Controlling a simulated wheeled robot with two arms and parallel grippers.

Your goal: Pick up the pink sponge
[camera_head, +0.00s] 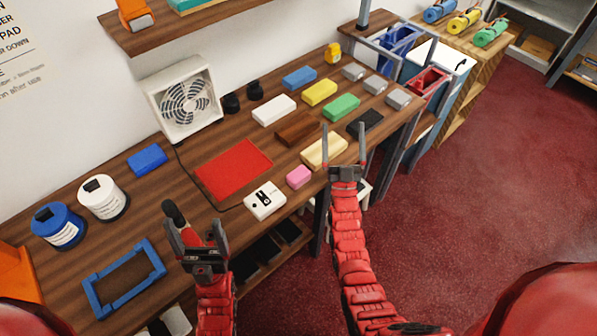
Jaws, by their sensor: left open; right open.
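The pink sponge (299,177) is a small block lying on the wooden counter near its front edge. It sits between a white device (265,200) and a pale yellow block (324,151). My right gripper (344,150) is open and empty, just right of the pink sponge, with its fingers pointing away from me around the right part of the pale yellow block in the picture. I cannot tell its height above the counter. My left gripper (196,228) is open and empty, at the front edge, left of the white device and apart from the sponge.
A red mat (233,170), a blue frame (124,278), two tubs (103,198) and a fan (184,101) are on the counter (150,213). Blocks of several colours, including a green one (341,107) and a brown one (297,129), lie behind the sponge. Red floor (490,170) is open at right.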

